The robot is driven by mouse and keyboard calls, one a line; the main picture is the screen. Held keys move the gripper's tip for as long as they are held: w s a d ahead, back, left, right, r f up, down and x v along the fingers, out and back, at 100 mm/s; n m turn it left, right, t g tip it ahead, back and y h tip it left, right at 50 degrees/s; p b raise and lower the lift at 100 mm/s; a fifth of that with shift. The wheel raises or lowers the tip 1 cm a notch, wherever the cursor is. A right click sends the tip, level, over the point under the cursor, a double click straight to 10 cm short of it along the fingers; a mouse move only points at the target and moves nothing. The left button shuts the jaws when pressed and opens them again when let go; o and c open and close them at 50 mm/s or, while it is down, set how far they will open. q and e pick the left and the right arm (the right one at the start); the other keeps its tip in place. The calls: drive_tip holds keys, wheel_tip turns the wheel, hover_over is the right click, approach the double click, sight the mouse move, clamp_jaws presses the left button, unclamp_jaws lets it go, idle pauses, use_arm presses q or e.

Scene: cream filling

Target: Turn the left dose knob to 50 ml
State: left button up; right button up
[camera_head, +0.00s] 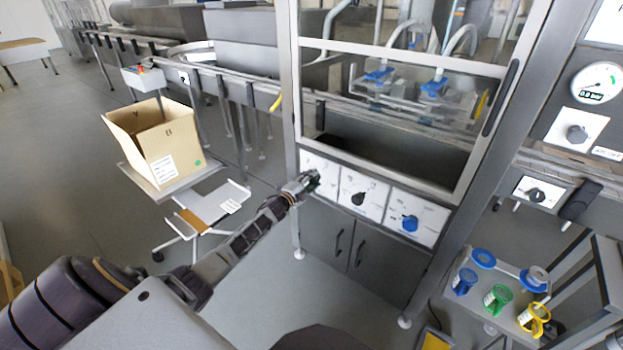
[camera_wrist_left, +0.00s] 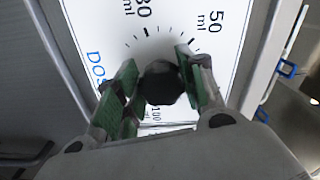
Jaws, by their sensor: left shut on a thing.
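The left dose knob (camera_wrist_left: 161,84) is a dark round knob on a white dial plate (camera_wrist_left: 110,25) in the left wrist view. Marks reading 30 or 80 and 50 ml show above it; another near 100 shows below. My left gripper (camera_wrist_left: 158,88) has its green-padded fingers on both sides of the knob, shut on it. The knob's pointer is hidden, so its setting cannot be read. In the head view my left gripper (camera_head: 312,181) covers this knob on the left panel of the machine (camera_head: 319,164). My right gripper is not in view.
To the right on the machine are a middle dial with a black knob (camera_head: 358,199) and a dial with a blue knob (camera_head: 410,223). A cardboard box (camera_head: 152,125) stands on a stand at left. Coloured nozzle parts sit on a trolley (camera_head: 470,300) at right.

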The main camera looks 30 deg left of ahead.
use_arm(q)
drive_tip(key=n+p, duration=0.1)
drive_tip(key=n, duration=0.3)
drive_tip(key=shift+f+n+p, duration=0.15)
drive_tip(key=shift+n+p, duration=0.25)
drive_tip(key=shift+n, duration=0.9)
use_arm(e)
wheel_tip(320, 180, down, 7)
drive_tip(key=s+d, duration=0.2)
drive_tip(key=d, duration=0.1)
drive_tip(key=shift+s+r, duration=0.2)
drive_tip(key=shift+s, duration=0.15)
use_arm(q)
drive_tip(key=shift+f, duration=0.1)
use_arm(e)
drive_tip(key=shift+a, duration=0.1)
use_arm(q)
drive_tip(key=o, duration=1)
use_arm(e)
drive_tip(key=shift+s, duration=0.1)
use_arm(q)
drive_tip(key=shift+s, duration=0.15)
drive_tip(key=shift+s+a, duration=0.15)
drive_tip(key=shift+s, duration=1.8)
drive_tip(key=shift+s+a, duration=0.15)
drive_tip(key=shift+s, duration=1.8)
drive_tip(key=shift+s+a, duration=0.15)
drive_tip(key=shift+s, duration=1.8)
